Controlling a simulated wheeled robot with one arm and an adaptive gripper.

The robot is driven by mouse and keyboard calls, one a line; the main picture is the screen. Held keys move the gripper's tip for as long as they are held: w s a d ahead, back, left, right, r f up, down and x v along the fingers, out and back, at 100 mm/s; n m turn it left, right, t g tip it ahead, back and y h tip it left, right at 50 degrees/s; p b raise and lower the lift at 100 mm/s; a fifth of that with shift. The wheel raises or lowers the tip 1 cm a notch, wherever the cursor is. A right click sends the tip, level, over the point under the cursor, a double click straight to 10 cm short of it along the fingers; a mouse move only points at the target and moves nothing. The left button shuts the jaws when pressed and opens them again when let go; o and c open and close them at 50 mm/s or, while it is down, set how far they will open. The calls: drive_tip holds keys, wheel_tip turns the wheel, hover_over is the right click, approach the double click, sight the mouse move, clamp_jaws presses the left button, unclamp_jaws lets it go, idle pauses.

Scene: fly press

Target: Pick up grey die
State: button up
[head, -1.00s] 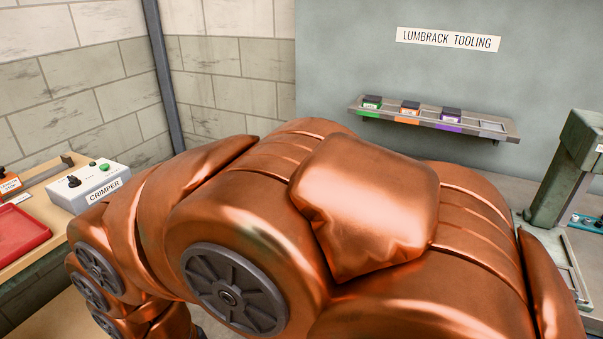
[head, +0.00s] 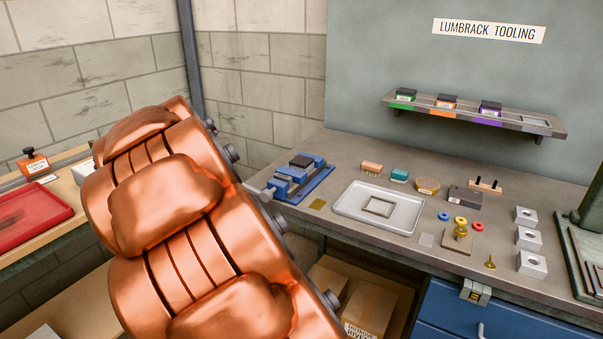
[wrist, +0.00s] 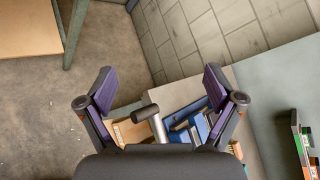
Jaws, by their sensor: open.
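No thing is clearly labelled as the grey die. A dark grey block (head: 302,160) sits in the blue vise (head: 318,180) at the bench's left end, and another dark grey block (head: 465,197) lies on the bench right of the tray. My gripper (wrist: 159,72) is open and empty, its two purple-padded fingers wide apart. In the wrist view the blue vise (wrist: 178,133) and its metal handle (wrist: 150,114) show low between the fingers, some way off. The gripper is out of the head view.
A wall shelf (head: 540,122) holds green, orange and purple labelled dies and an empty slot at right. A white tray (head: 345,207) holds a square frame. Several small parts and light metal blocks (head: 528,238) crowd the bench. A green press (head: 592,190) stands at right.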

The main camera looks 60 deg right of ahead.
drive_tip(key=s+d+f+m+g+h+b, duration=0.1)
drive_tip(key=s+d+m+g+h, duration=0.1)
drive_tip(key=d+m, duration=0.25)
drive_tip(key=s+d+f+m+g+h, duration=0.2)
drive_tip(key=s+d+m, duration=0.15)
drive_tip(key=d, duration=0.25)
drive_tip(key=m+g+b, duration=0.2)
drive_tip(key=m+g, duration=0.4)
drive_tip(key=m, duration=0.4)
approach(299, 162)
drive_tip(key=shift+s+d+f, duration=0.25)
drive_tip(key=shift+s+d, duration=0.1)
drive_tip(key=shift+d, duration=0.15)
drive_tip(key=shift+d+f+h+p, duration=0.3)
drive_tip(key=shift+d+p, duration=0.15)
drive_tip(key=shift+d, duration=0.4)
drive_tip(key=shift+w+f+p+x, duration=0.1)
drive_tip(key=shift+p+x, duration=0.35)
drive_tip(key=shift+x, duration=1)
drive_tip(key=shift+w+f+p+x, duration=0.15)
drive_tip(key=shift+p+x, duration=0.3)
drive_tip(key=shift+x, duration=1)
drive_tip(key=shift+a, duration=0.1)
clamp_jaws()
